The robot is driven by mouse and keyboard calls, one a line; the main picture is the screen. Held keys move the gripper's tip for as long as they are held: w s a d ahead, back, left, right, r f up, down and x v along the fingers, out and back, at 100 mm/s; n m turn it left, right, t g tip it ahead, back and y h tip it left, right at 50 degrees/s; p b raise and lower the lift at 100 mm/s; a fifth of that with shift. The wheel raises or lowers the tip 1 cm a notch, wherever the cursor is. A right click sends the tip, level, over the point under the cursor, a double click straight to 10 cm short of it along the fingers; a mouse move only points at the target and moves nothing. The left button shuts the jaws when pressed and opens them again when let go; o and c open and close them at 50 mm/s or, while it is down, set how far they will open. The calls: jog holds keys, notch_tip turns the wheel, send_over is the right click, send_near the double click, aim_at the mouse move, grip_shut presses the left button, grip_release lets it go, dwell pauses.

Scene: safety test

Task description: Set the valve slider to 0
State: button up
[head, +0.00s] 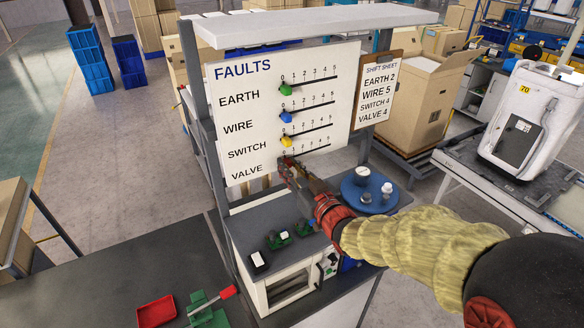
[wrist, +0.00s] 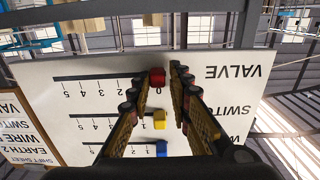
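The white FAULTS board (head: 235,120) has slider rows for earth, wire, switch and valve. In the wrist view the board is upside down, and the red valve knob (wrist: 157,77) is at the 0 end of its slot. My gripper (head: 287,163) is at the valve row in the head view, where it mostly hides the knob. In the wrist view my gripper (wrist: 160,76) is open, with one finger on each side of the red knob. The left finger looks very close to the knob; a small gap shows on the right. I cannot tell whether either finger touches.
The yellow switch knob (head: 286,141), blue wire knob (head: 286,116) and green earth knob (head: 286,89) are at 0 above. A shift sheet (head: 379,90) reads valve 4. Below are a blue round tray (head: 352,196) and a grey worktop (head: 262,222) with green parts.

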jog(key=o, duration=0.4)
jog(key=shift+a, duration=0.1)
jog(key=shift+c, duration=0.2)
jog(key=shift+s, duration=0.15)
jog(key=v, duration=1.2)
